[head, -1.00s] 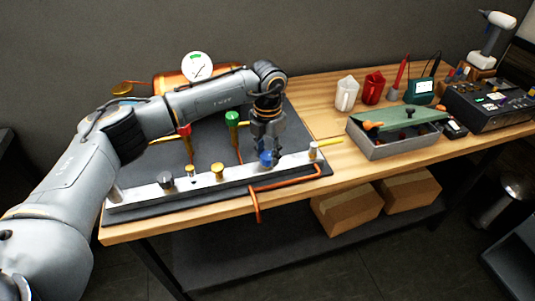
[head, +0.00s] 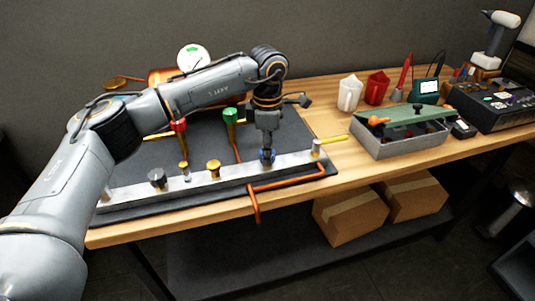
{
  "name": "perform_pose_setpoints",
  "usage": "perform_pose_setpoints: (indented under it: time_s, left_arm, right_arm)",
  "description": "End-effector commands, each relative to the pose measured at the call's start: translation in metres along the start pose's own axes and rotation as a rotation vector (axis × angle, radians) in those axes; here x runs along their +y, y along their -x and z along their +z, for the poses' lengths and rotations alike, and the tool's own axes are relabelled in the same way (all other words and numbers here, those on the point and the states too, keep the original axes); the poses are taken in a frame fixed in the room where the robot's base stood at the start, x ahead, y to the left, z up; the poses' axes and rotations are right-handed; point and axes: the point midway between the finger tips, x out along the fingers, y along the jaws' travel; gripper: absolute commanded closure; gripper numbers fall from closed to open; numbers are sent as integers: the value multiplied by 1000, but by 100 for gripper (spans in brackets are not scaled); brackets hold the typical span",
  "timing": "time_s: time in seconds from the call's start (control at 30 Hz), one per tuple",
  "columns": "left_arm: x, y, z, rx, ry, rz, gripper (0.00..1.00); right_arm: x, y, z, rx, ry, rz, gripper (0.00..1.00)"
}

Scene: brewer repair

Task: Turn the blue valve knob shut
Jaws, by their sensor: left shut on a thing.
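The blue valve knob (head: 267,157) sits on the silver metal bar (head: 232,174), toward its right end. My left gripper (head: 267,150) points straight down from above and is shut on the blue knob, with its fingers partly covering it. Only small blue parts show around the fingertips, so the knob's turn angle cannot be told. My right gripper is not in view.
A red knob (head: 179,126) and a green knob (head: 230,116) stand behind the bar. A black knob (head: 157,178) and brass fittings (head: 213,168) line it. A grey toolbox (head: 400,143) lies right. A copper pipe (head: 257,203) hangs over the table's front edge.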

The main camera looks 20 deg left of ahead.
Motion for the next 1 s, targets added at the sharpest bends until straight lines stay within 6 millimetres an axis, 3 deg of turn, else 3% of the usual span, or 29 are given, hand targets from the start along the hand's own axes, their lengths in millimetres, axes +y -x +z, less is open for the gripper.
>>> perform_pose_setpoints:
  time_s: [0.5, 1.0]
  left_arm:
    - [0, -1, 1, -2, -430, 1, 95]
    - [-1, 0, 1, -2, -588, -1, 95]
  right_arm:
    - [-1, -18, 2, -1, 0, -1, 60]
    - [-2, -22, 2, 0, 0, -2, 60]
